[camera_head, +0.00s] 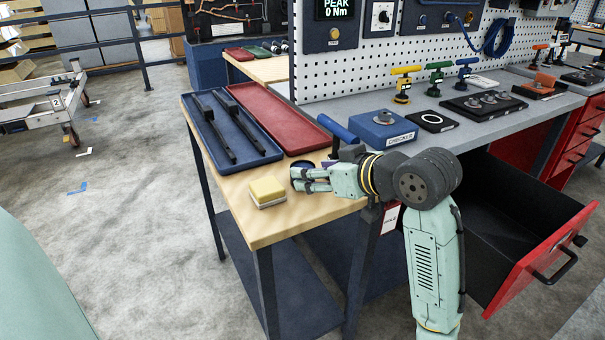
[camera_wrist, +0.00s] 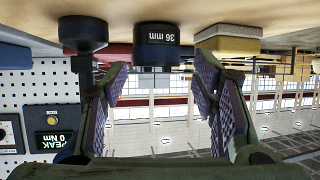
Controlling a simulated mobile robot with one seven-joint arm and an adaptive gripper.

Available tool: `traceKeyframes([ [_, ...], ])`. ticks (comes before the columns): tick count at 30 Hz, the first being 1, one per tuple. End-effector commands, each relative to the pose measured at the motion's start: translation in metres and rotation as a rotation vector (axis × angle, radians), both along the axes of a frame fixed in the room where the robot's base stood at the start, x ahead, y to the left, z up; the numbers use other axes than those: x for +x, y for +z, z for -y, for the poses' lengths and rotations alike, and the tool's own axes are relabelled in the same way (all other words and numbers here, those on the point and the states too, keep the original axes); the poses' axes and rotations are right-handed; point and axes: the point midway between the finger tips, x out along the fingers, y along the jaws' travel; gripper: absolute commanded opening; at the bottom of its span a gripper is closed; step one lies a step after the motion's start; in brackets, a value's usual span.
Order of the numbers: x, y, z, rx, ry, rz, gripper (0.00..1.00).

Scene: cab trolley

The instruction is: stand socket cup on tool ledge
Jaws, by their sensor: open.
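The socket cup (camera_wrist: 156,48) is a short, dark blue-black cylinder marked "36 mm". The wrist view is upside down, and the cup stands upright on the wooden bench top. In the head view the cup (camera_head: 301,171) shows as a dark rounded shape, partly hidden by my gripper (camera_head: 302,180). My gripper (camera_wrist: 161,78) is open and low over the bench. Its two pads lie either side of the cup's line, with the cup just ahead of the tips and no clear contact. I cannot tell which surface is the tool ledge.
A yellow-topped block (camera_head: 267,191) stands close left of my gripper. A blue tray (camera_head: 206,108) with two black tools and a red tray (camera_head: 262,112) lie behind. A blue box (camera_head: 382,128) is at the back right. An open red-fronted drawer (camera_head: 540,255) juts out at right.

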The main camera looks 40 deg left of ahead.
Motion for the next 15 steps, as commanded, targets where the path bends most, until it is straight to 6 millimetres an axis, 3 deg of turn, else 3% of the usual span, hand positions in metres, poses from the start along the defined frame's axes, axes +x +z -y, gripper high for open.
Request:
traceKeyframes([
  [15,0.013,-0.025,-0.048,0.001,-0.001,0.001,0.54],
])
